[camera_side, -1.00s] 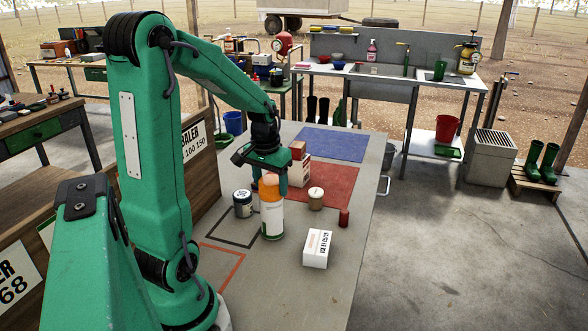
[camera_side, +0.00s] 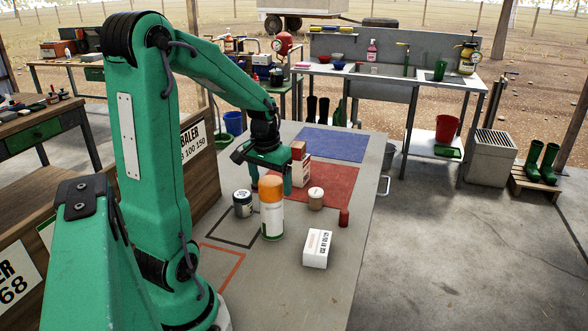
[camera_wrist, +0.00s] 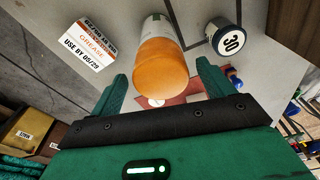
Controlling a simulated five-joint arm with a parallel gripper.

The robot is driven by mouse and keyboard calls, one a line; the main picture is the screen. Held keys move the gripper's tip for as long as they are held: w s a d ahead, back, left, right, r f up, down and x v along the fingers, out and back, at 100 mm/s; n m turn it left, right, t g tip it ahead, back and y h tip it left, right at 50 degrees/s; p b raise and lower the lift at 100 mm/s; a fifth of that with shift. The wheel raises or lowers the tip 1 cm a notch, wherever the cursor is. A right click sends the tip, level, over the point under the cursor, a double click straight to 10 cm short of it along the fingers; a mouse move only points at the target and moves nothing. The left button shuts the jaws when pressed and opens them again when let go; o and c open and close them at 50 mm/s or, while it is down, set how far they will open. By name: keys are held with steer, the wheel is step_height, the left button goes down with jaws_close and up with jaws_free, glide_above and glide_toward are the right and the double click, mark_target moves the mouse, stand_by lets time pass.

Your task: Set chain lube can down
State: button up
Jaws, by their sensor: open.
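The chain lube can appears to be the white spray can (camera_side: 272,222) with an orange cap, standing upright on the grey bench top. In the wrist view its orange cap (camera_wrist: 160,68) shows between my fingers. My gripper (camera_side: 268,187) is open around the top of the can, with a finger to each side. In the wrist view there are gaps between my gripper (camera_wrist: 161,90) and the cap. The can's label is not readable.
A dark jar (camera_side: 243,205) stands close left of the can. A white grease box (camera_side: 317,248) lies to the right.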

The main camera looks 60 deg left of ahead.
step_height(320, 180, up, 11)
steer(key=s, duration=0.1)
steer(key=shift+d+r, duration=0.2)
steer(key=shift+d, duration=0.25)
steer(key=shift+s, duration=0.1)
stand_by(0.4)
steer(key=s+d+m+t, duration=0.2)
steer(key=d+m, duration=0.1)
steer(key=d, duration=0.7)
steer(key=s+d+f+m+t, duration=0.1)
steer(key=s+d+m+t, duration=0.1)
steer(key=d, duration=0.8)
steer(key=shift+s+d+f+m+h, duration=0.2)
steer(key=shift+d+m+h, duration=0.15)
steer(key=shift+m, duration=0.45)
